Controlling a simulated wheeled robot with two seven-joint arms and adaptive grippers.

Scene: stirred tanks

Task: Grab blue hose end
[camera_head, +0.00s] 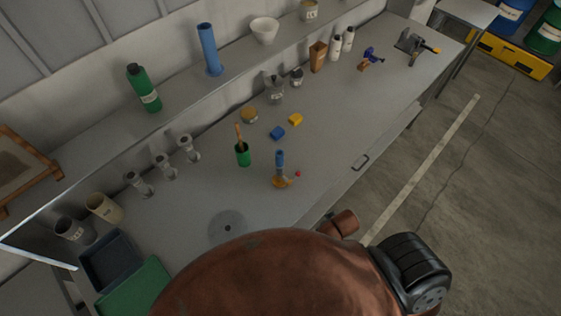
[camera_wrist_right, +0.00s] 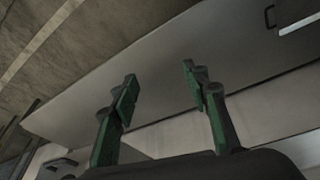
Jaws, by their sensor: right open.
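A short upright blue piece (camera_head: 280,158) stands on a brass-coloured base with a small red part beside it, near the bench's front edge. I cannot tell for sure whether it is the blue hose end. A taller blue cylinder (camera_head: 208,48) stands upright on the raised back shelf. My right gripper (camera_wrist_right: 160,84) is open in the right wrist view, with its two green-padded fingers apart and nothing between them. A plain grey surface lies beyond the fingers, and no blue thing shows there. Neither gripper shows in the head view.
The grey bench (camera_head: 330,125) carries a green cup (camera_head: 242,155), blue (camera_head: 277,133) and yellow (camera_head: 295,119) blocks and a blue clamp-like tool (camera_head: 371,56). Green (camera_head: 140,285) and dark trays (camera_head: 108,260) sit at left. A large brown rounded form hides the bottom.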

